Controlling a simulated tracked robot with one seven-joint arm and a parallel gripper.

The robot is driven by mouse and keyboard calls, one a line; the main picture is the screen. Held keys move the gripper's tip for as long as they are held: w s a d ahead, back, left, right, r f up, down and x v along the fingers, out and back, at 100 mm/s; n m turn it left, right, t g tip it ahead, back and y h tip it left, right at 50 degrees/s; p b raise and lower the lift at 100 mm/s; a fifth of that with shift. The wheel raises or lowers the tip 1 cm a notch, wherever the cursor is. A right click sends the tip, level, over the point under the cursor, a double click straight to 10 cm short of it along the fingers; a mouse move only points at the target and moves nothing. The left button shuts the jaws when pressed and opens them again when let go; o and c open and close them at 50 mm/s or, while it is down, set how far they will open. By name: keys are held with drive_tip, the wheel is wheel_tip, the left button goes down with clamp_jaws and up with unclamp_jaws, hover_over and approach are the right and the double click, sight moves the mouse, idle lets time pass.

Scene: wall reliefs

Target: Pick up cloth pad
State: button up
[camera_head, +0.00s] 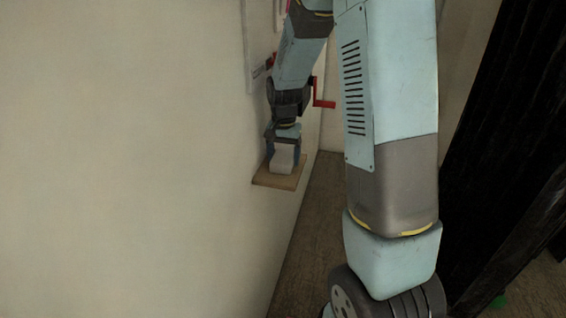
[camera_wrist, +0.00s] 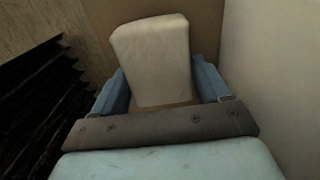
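The cloth pad (camera_head: 283,161) is a pale, off-white block standing on a small wooden shelf (camera_head: 264,180) fixed to the wall. My gripper (camera_head: 283,152) points down over the shelf, with its blue fingers on either side of the pad. In the wrist view the pad (camera_wrist: 152,60) lies between the two blue fingers of my gripper (camera_wrist: 163,85), close to both. I cannot tell whether the fingers touch it. The pad's underside is hidden.
A red crank handle (camera_head: 324,103) sticks out from the wall just behind my arm. A pale panel (camera_head: 255,45) is on the wall above the shelf. A black ribbed structure (camera_head: 505,130) stands at the right. Brown floor (camera_head: 308,225) shows below the shelf.

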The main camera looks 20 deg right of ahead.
sight(284, 155)
drive_tip(key=c, duration=0.6)
drive_tip(key=shift+o, duration=0.2)
drive_tip(key=shift+r, duration=0.1)
drive_tip(key=shift+r, duration=0.2)
wheel_tip(284, 155, up, 2)
drive_tip(key=shift+r, duration=0.25)
drive_tip(key=s+r, duration=0.4)
drive_tip(key=r, duration=0.1)
drive_tip(key=shift+s+d+r, duration=0.15)
drive_tip(key=shift+d, duration=0.25)
drive_tip(key=s+d+r, duration=0.2)
drive_tip(key=s+r, duration=0.2)
drive_tip(key=s, duration=0.5)
drive_tip(key=shift+s+r, duration=0.2)
drive_tip(key=shift+r, duration=0.1)
